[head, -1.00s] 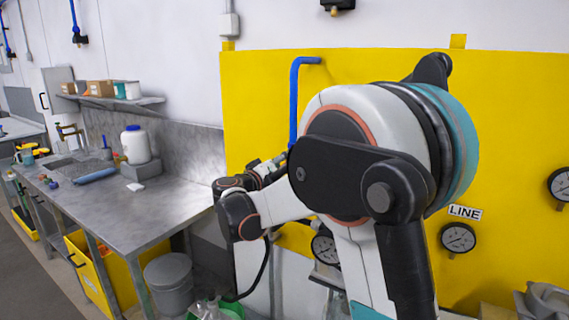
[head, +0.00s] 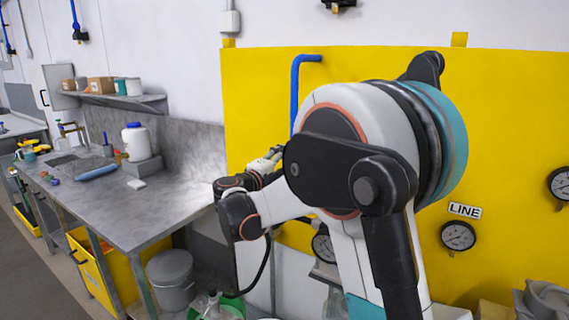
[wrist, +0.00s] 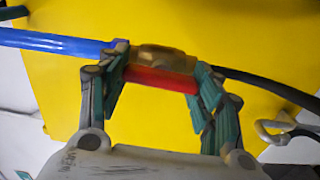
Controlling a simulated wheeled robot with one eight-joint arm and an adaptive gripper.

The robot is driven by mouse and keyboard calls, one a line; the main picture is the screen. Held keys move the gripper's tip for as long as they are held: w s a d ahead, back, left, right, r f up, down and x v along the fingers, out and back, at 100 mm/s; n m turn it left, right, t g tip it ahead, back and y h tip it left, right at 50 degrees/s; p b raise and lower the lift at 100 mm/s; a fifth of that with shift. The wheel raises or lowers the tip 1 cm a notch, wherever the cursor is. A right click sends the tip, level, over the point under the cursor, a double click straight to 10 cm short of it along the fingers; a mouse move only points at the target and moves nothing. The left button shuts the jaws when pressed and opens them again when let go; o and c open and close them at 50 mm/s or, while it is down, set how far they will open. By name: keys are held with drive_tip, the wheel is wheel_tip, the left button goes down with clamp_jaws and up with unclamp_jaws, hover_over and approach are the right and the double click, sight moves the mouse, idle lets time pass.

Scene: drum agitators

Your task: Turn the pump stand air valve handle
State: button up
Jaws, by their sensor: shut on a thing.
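The air valve handle (wrist: 160,81) is a red bar in the wrist view, lying between the two teal fingers of my gripper (wrist: 156,92). My gripper is shut on it. A brass-coloured valve body (wrist: 165,60) sits just beyond the handle. A blue pipe (wrist: 50,41) joins the valve from the left and a black hose leaves it to the right. In the head view my arm hides the valve and handle. The blue pipe (head: 295,95) shows there above my arm, against the yellow panel (head: 260,110).
A steel workbench (head: 165,205) with a white jug (head: 135,142) stands to the left. Pressure gauges (head: 458,236) are mounted on the yellow panel at the right, near a LINE label.

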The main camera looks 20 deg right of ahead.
drive_tip(key=shift+n, duration=0.4)
drive_tip(key=o, duration=1.1)
drive_tip(key=v, duration=1.2)
drive_tip(key=shift+f, duration=0.1)
